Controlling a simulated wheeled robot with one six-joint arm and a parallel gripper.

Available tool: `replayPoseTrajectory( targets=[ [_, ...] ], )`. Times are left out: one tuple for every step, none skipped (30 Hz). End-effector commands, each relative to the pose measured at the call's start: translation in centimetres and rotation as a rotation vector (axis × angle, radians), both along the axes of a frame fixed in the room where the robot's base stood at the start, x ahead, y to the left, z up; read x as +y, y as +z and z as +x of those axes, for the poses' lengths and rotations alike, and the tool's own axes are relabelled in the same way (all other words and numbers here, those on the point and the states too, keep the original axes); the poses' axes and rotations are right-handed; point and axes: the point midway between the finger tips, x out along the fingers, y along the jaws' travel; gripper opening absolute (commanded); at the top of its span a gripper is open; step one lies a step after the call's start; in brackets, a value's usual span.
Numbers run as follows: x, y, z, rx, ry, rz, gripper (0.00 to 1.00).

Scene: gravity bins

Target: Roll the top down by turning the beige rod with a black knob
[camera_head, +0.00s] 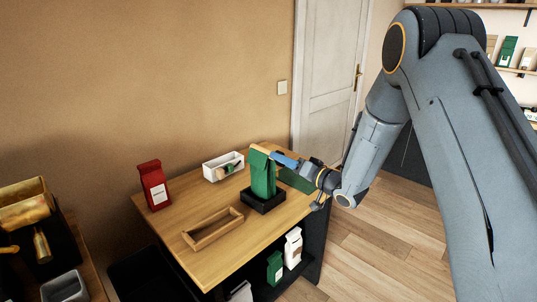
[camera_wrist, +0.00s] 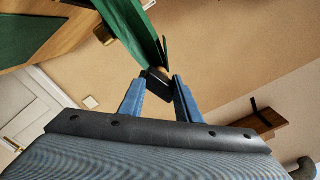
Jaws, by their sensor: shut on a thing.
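A tall green bag (camera_head: 262,178) stands upright in a black holder (camera_head: 263,203) on the wooden table. The beige rod (camera_head: 261,148) lies along the bag's top edge; in the wrist view only a small part of it shows, by the knob. My gripper (camera_head: 274,155) reaches in from the right at the rod's end. In the wrist view, the blue fingers of my gripper (camera_wrist: 157,82) are shut on the black knob (camera_wrist: 155,84). The green bag (camera_wrist: 132,28) rises beyond the fingertips there. The knob is hidden by the fingers in the head view.
A red bag (camera_head: 154,186) and a white box (camera_head: 223,168) with small items stand towards the back of the table. An empty wooden frame (camera_head: 213,230) lies at the front left. A dark green flat thing (camera_head: 297,180) is partly behind my gripper. Packages sit on a shelf below.

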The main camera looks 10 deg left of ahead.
Motion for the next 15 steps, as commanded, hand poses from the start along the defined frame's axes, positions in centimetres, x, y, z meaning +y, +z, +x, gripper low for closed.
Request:
replayPoseTrajectory(
  targets=[
    [0.01, 0.01, 0.01, 0.0, 0.0, 0.0, 0.0],
    [0.01, 0.01, 0.01, 0.0, 0.0, 0.0, 0.0],
    [0.0, 0.01, 0.0, -0.001, 0.0, -0.001, 0.37],
    [0.0, 0.01, 0.0, -0.001, 0.0, -0.001, 0.42],
    [0.0, 0.01, 0.0, -0.001, 0.0, -0.001, 0.43],
    [0.0, 0.01, -0.01, -0.001, 0.0, -0.001, 0.43],
    [0.0, 0.01, -0.01, -0.001, 0.0, -0.001, 0.43],
    [0.0, 0.01, -0.01, -0.001, 0.0, -0.001, 0.43],
    [0.0, 0.01, -0.01, -0.001, 0.0, -0.001, 0.43],
    [0.0, 0.01, -0.01, -0.001, 0.0, -0.001, 0.43],
    [0.0, 0.01, -0.01, -0.001, 0.0, -0.001, 0.43],
    [0.0, 0.01, -0.01, -0.001, 0.0, -0.001, 0.43],
    [-0.03, 0.01, -0.03, -0.001, 0.0, -0.001, 0.43],
    [-0.06, 0.0, -0.05, -0.001, 0.0, -0.001, 0.43],
    [-0.15, 0.01, -0.11, 0.0, -0.001, -0.001, 0.43]
  ],
)
